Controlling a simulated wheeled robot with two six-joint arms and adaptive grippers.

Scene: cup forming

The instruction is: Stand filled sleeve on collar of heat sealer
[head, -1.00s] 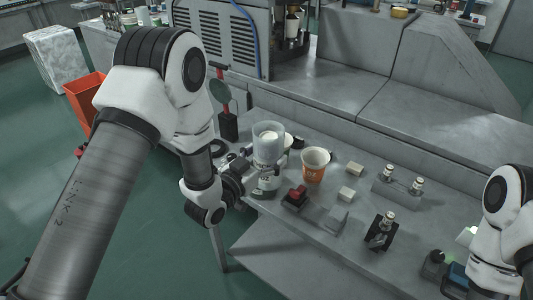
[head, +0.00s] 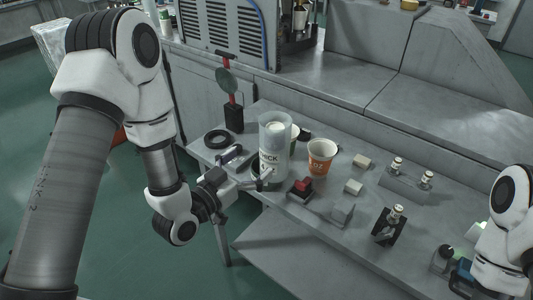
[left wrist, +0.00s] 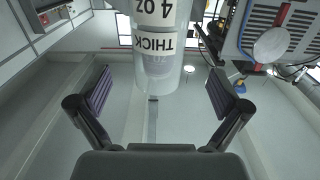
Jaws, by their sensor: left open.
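The filled sleeve (head: 275,145) is a clear upright cylinder with pale cups inside and a label reading THICK. It stands near the left front of the grey table. Its base is partly hidden by my fingers, and I cannot make out the collar of the heat sealer beneath it. My left gripper (head: 262,180) is open, low at the sleeve's left front side. In the left wrist view the sleeve (left wrist: 160,45) is at top centre, beyond the gap between the spread fingers (left wrist: 158,98).
An orange-and-white cup (head: 320,157) stands right of the sleeve. A red-topped switch box (head: 301,188) and a grey block (head: 342,212) lie in front. Bottles stand in a holder (head: 405,185).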

